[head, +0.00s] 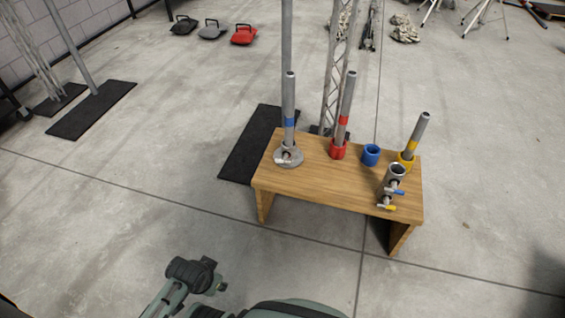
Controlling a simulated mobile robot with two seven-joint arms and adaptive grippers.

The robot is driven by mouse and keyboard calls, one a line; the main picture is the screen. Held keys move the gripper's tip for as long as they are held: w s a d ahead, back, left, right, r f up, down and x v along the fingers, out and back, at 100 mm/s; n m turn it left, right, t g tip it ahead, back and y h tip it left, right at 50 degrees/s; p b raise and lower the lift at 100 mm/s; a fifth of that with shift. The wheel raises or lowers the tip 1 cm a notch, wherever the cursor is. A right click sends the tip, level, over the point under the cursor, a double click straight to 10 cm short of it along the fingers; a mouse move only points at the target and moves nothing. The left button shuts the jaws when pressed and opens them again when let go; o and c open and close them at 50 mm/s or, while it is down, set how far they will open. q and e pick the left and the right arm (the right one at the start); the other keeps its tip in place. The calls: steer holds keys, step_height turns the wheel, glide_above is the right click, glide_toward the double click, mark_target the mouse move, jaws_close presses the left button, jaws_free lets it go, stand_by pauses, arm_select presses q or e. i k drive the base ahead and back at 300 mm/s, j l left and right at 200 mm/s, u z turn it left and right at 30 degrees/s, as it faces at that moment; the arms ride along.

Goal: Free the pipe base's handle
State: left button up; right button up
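The pipe base (289,156) is a round grey flange at the left end of the wooden table. A grey pipe with a blue band (290,105) stands upright in it. A small pale handle (281,160) shows at the base's front left; its exact setting is too small to tell. My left gripper (217,286) is low in the head view, in front of the table and well apart from the base. Its fingers are too small and dark to show whether they are open. My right gripper is not in view.
On the wooden table (325,178) stand a red-banded pipe in a red cup (338,150), an empty blue cup (371,155), a yellow-banded pipe in a yellow cup (406,163), and a grey fitting (393,181) with blue and yellow levers. The floor before the table is clear.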

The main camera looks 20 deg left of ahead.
mark_target(284, 160)
steer(key=j+z, duration=0.1)
steer(key=z, duration=0.55)
steer(key=j+z, duration=0.4)
steer(key=j, duration=0.15)
steer(key=j+z, duration=0.4)
steer(key=j, duration=0.15)
steer(key=j+z, duration=0.15)
steer(key=j, duration=0.45)
steer(key=k+j+z, duration=0.15)
steer(key=j, duration=0.4)
steer(key=k+j, duration=0.1)
steer(key=j, duration=0.4)
steer(key=k+j, duration=0.1)
steer(key=j, duration=0.35)
steer(key=k+j, duration=0.1)
steer(key=j, duration=0.4)
